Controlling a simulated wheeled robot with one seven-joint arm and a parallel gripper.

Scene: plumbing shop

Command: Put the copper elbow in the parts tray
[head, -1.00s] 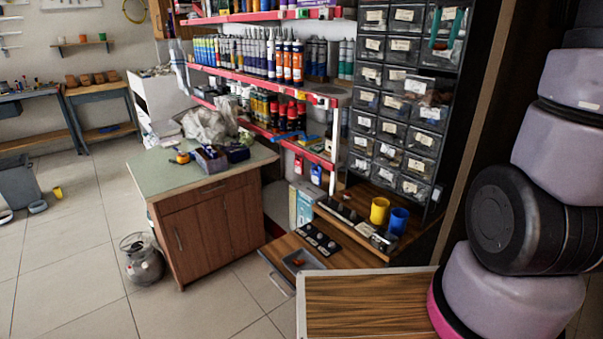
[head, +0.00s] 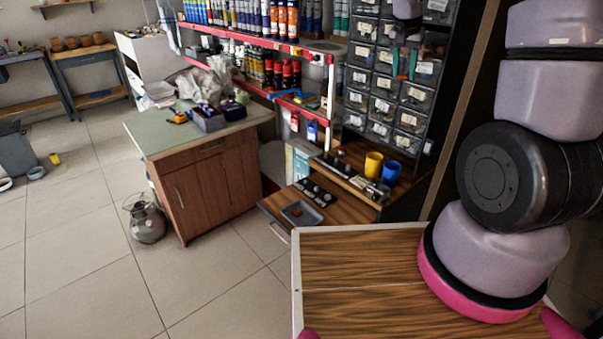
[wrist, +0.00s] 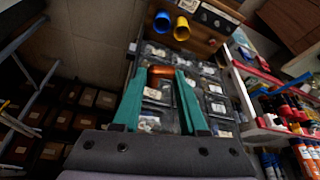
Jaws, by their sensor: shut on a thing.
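My gripper (head: 404,74) hangs with its teal fingers pointing down in front of the drawer cabinet in the head view. In the wrist view the fingers (wrist: 160,88) are shut on a copper-coloured piece, the copper elbow (wrist: 160,72), at their tips. Its full shape is partly hidden. The grey parts tray (head: 316,220) lies on the low wooden surface, below and left of my gripper in the head view. A small orange-brown piece (head: 297,211) shows inside the tray. The tray cannot be made out in the wrist view.
A yellow cup (head: 373,163) and a blue cup (head: 391,173) stand on the raised ledge right of the tray. Dark holders with round pieces (head: 317,193) lie just behind the tray. The drawer cabinet (head: 382,107) is close behind my gripper. A wooden top (head: 350,270) fills the foreground.

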